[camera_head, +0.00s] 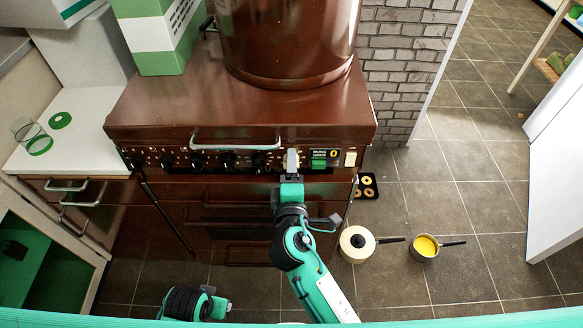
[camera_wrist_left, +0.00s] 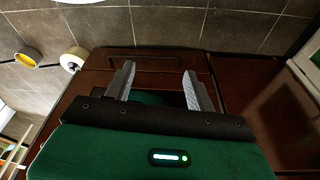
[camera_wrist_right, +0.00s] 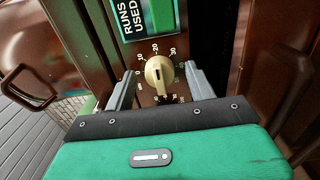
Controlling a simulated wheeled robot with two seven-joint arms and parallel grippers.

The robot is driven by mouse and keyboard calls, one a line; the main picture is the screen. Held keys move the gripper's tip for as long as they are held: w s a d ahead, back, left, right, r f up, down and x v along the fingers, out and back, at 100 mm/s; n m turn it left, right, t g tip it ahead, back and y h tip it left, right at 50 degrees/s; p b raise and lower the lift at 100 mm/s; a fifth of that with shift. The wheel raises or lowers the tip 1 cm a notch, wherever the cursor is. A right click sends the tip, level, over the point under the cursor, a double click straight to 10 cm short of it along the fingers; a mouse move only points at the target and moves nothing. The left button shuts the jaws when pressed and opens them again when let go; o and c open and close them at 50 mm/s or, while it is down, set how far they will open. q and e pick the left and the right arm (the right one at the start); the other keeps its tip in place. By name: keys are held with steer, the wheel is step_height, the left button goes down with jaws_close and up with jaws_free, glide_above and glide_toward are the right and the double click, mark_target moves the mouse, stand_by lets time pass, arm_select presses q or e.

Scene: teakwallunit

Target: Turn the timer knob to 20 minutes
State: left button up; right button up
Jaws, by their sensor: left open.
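The timer knob (camera_wrist_right: 158,75) is a cream round knob on the dark control panel, with a dial marked 10, 20 and 30 around it. A dark mark shows on its face, but I cannot tell exactly which number it points to. My right gripper (camera_head: 291,160) is at the panel; in the right wrist view its fingers (camera_wrist_right: 160,80) stand apart, one on each side of the knob. I cannot tell whether either finger touches it. My left gripper (camera_wrist_left: 157,80) is open and empty, low in front of the brown cabinet front.
A metal handle (camera_head: 236,145) runs along the brown stove's (camera_head: 170,100) front edge, above several black knobs. Pots (camera_head: 357,244) stand on the floor at right.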

arm_select(q)
steer(key=shift+r+b, duration=0.95)
steer(key=shift+r, duration=1.05)
arm_select(e)
steer(key=s, duration=1.3)
steer(key=shift+s, duration=0.4)
